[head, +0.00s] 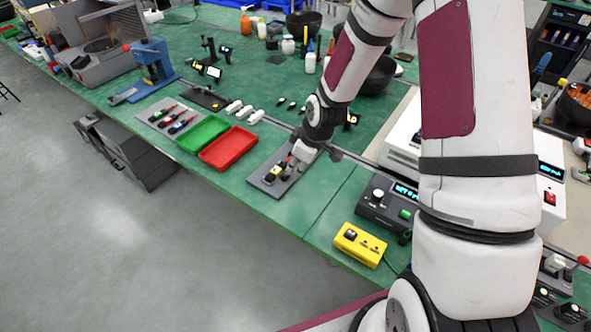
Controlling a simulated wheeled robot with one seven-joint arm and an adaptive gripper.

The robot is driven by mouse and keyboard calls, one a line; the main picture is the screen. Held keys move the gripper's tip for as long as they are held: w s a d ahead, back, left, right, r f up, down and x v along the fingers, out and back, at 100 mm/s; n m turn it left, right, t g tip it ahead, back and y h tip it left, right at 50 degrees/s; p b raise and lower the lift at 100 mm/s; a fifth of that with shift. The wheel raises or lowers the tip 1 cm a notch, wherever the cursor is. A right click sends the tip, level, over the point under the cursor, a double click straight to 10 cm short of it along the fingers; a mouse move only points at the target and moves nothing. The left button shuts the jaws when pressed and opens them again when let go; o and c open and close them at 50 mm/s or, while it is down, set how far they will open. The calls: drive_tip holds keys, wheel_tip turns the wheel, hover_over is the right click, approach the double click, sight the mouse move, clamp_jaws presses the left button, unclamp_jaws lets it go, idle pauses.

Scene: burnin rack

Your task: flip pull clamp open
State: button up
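A dark grey plate (264,185) lies near the front edge of the green bench and carries a small fixture (276,172) with black and yellow parts and a bit of red. This looks like the pull clamp, but it is too small to tell its handle position. My gripper (295,161) points down right over the fixture, at its right side. The gripper hides part of it. I cannot tell whether the fingers touch the fixture or are open or shut.
A red tray (229,148) and a green tray (203,133) lie left of the plate. A dark control box (384,204) and a yellow box (360,245) stand to its right. A blue press (150,68) stands farther left. Bare bench lies between plate and yellow box.

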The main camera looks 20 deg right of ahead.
drive_tip(key=v, duration=0.6)
drive_tip(key=shift+r, duration=0.25)
drive_tip(key=shift+s, duration=0.1)
drive_tip(key=s+r+m+h, duration=0.1)
drive_tip(key=s+r+m, duration=0.1)
drive_tip(key=s+r, duration=0.5)
drive_tip(key=s+r+m+h, duration=0.1)
drive_tip(key=s+r+m, duration=0.1)
drive_tip(key=r, duration=0.9)
drive_tip(key=s+a+r+m+t, duration=0.1)
drive_tip(key=s+r+m, duration=0.4)
drive_tip(key=s, duration=1)
wheel_tip(320, 180, up, 3)
drive_tip(key=shift+a+r+t+y, duration=0.2)
drive_tip(key=shift+a+t+y, duration=0.1)
drive_tip(key=shift+a+t, duration=0.15)
drive_tip(key=shift+s, duration=0.15)
